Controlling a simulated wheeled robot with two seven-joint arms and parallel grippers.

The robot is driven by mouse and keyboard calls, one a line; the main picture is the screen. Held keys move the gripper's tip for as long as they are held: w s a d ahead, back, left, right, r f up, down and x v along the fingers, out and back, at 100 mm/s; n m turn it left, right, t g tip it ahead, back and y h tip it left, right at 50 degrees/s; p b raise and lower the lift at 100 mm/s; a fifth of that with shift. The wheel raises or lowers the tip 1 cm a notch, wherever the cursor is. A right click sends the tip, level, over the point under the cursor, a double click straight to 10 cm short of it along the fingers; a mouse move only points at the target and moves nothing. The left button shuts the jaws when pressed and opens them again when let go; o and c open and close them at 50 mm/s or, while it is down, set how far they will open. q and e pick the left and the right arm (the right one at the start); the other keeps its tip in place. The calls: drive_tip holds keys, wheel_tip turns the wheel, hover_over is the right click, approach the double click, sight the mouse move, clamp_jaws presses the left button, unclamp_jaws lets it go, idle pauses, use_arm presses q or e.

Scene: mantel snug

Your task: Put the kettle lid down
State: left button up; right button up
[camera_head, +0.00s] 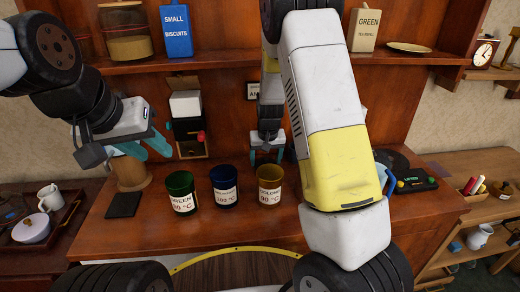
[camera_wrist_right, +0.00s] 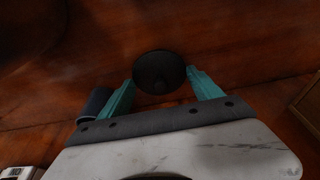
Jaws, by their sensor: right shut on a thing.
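My right gripper (camera_head: 267,157) hangs in front of the cabinet's back panel, above and behind the amber cup. In the right wrist view its teal fingers (camera_wrist_right: 160,85) are shut on a dark round lid (camera_wrist_right: 160,70) with a small knob. The lid is hard to make out in the head view. A blue handle (camera_head: 388,182), perhaps the kettle's, shows at the right edge of my right arm, which hides the rest. My left gripper (camera_head: 145,150) is open and empty, just above a brown cylinder (camera_head: 131,175).
Green (camera_head: 181,193), blue (camera_head: 224,187) and amber (camera_head: 269,186) labelled cups stand in a row on the wooden counter (camera_head: 240,228). A dark flat pad (camera_head: 123,204) lies at left. A dark device (camera_head: 412,180) sits at right. Bare counter lies in front of the cups.

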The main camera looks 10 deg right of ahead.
drive_tip(key=shift+f, duration=0.15)
drive_tip(key=shift+f, duration=0.5)
drive_tip(key=o, duration=1.5)
